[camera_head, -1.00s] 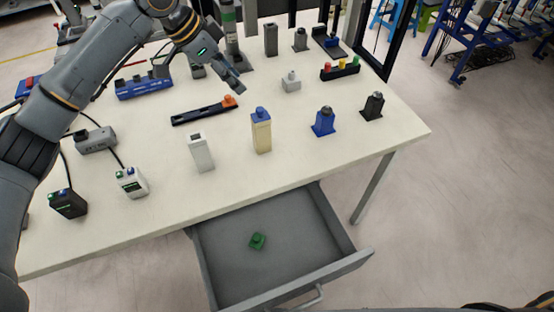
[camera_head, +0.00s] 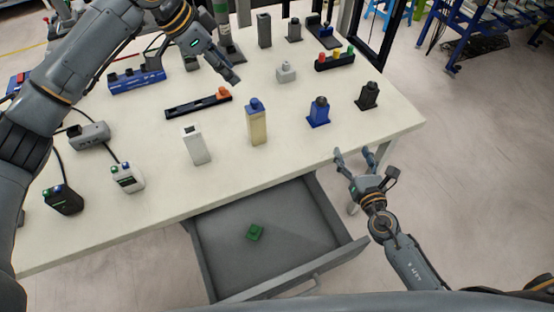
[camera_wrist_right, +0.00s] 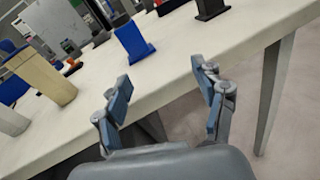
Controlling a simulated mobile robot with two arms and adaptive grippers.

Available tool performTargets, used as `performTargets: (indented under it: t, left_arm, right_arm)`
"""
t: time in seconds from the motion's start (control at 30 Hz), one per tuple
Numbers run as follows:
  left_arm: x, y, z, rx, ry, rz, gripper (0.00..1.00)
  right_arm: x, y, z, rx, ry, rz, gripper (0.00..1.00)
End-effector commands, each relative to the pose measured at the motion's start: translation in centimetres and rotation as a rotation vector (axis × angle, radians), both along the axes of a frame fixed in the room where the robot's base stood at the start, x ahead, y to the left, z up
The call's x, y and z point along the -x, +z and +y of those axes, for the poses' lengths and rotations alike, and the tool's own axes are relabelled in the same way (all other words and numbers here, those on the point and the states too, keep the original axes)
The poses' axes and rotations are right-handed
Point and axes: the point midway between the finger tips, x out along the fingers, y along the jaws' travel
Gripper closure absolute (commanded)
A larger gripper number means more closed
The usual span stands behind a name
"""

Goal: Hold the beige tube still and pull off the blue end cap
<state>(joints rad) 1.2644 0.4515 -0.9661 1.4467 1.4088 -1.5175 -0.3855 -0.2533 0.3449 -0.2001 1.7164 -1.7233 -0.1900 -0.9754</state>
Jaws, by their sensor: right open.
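The beige tube (camera_head: 257,128) stands upright on the table with the blue end cap (camera_head: 254,104) on its top.
A white tube (camera_head: 196,146) stands left of the beige one; a blue block (camera_head: 318,114) and a black block (camera_head: 368,97) stand right. A dark rack (camera_head: 192,105) lies behind. The open drawer (camera_head: 212,254) below the table holds a green piece (camera_head: 254,232).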

Motion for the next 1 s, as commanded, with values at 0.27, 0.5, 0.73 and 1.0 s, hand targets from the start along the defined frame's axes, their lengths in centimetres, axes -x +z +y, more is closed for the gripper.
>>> performTargets:
  t: [0.27, 0.5, 0.73, 1.0]
  left_arm:
    - [0.0, 0.0, 0.0, 0.0, 0.0, 0.0, 0.62]
    - [0.0, 0.0, 0.0, 0.0, 0.0, 0.0, 0.62]
    - [0.0, 0.0, 0.0, 0.0, 0.0, 0.0, 0.62]
    - [0.0, 0.0, 0.0, 0.0, 0.0, 0.0, 0.62]
  right_arm:
    - [1.6, 2.9, 14.9, 0.075, 0.179, -0.077, 0.3]
    - [3.0, 4.7, 20.4, 0.114, 0.245, -0.117, 0.3]
    - [1.5, 5.0, 21.6, 0.121, 0.252, -0.123, 0.3]
    - [-3.5, 5.0, 23.1, 0.121, 0.252, -0.122, 0.3]
